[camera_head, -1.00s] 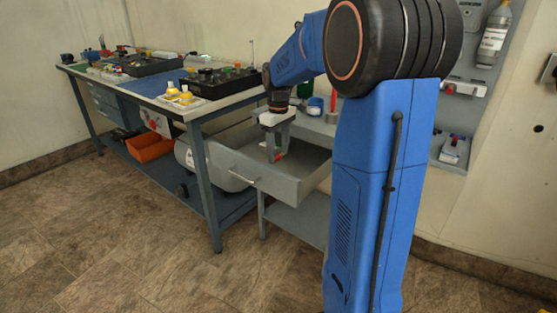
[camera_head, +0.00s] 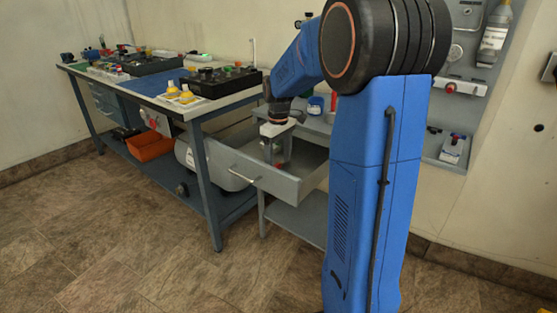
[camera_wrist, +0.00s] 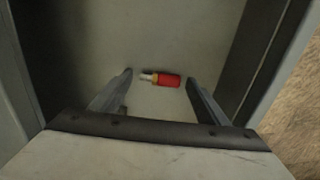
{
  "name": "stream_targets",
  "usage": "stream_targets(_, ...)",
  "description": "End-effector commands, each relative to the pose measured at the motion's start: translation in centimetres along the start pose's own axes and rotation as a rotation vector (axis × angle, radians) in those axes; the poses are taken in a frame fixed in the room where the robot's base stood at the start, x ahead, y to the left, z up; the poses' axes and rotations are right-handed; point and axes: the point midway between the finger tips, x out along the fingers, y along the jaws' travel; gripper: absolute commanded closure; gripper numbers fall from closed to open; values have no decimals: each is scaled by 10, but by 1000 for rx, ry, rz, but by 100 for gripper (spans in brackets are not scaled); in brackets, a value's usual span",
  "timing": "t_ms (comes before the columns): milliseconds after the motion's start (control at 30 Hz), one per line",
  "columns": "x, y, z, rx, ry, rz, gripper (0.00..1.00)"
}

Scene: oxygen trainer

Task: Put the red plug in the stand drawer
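The stand drawer (camera_head: 279,184) is pulled open below the small grey stand beside the workbench. My gripper (camera_head: 278,160) points down into the drawer. In the wrist view the red plug (camera_wrist: 168,80), with a yellow band and a pale metal tip, lies on its side on the drawer floor. My gripper (camera_wrist: 160,90) is open there, its two fingers spread apart with a gap on both sides of the plug. The plug appears just beyond the fingertips, apart from them. In the head view the plug is mostly hidden by the gripper and drawer wall.
The stand top (camera_head: 318,124) behind the drawer holds a blue item (camera_head: 316,104) and other small things. The workbench (camera_head: 150,86) to the left carries several devices. A wall panel (camera_head: 462,100) with fittings is at the right. Open floor lies in front.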

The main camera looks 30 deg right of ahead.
Motion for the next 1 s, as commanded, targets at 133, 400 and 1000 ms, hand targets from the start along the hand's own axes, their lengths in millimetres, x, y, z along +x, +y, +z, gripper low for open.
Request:
stream_targets(133,-1,0,0,0,0,0,31)
stream_targets(400,-30,0,0,0,4,3,31)
stream_targets(1000,-120,0,0,0,1,1,31)
